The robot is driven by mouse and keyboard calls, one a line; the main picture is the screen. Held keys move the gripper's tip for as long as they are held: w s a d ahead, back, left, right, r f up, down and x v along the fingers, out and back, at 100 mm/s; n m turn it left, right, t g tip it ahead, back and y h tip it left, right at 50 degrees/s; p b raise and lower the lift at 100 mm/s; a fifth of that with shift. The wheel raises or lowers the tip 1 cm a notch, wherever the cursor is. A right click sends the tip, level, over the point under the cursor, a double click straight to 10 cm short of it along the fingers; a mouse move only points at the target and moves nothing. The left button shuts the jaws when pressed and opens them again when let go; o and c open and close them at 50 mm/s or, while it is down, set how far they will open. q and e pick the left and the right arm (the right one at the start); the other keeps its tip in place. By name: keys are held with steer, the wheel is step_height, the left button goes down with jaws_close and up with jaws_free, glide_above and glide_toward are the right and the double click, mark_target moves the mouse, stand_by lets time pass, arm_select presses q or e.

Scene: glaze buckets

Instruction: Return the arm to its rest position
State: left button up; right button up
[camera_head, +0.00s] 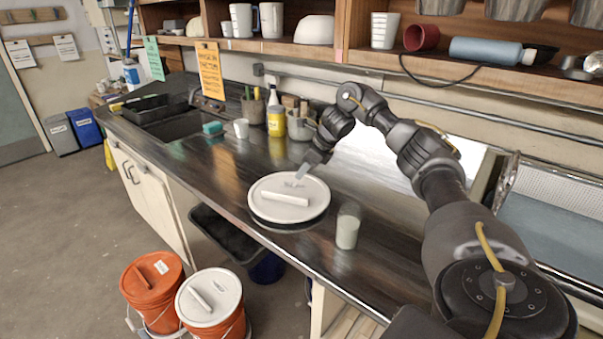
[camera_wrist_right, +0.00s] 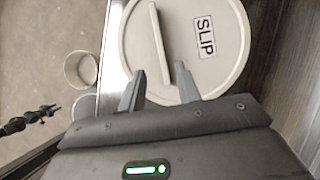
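My right arm reaches in from the right in the head view, and its gripper (camera_head: 308,167) is just above the far edge of a round white lid (camera_head: 287,211) on the dark counter. In the right wrist view the gripper (camera_wrist_right: 160,69) has its two fingers apart, with nothing held. The lid (camera_wrist_right: 215,40), marked SLIP, is beyond the fingertips. Its bar handle (camera_wrist_right: 157,35) runs toward the gap between the fingers; contact cannot be told. My left gripper does not show in the head view.
A pale tumbler (camera_head: 348,227) stands on the counter right of the lid. Yellow jar (camera_head: 276,121), cup (camera_head: 241,128) and tool pots stand behind. A shelf (camera_head: 480,72) overhangs the back. Orange buckets (camera_head: 153,290) stand on the floor. A dark thing (camera_wrist_right: 30,120) in the wrist view is unclear.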

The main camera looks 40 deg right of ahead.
mark_target(286, 195)
steer(key=p+x, duration=0.2)
steer(key=x, duration=0.9)
steer(key=shift+w+a+f, duration=0.1)
steer(key=shift+w+f, duration=0.1)
steer(key=shift+f, duration=0.45)
steer(key=shift+w+r, duration=0.1)
steer(key=shift+r, duration=0.15)
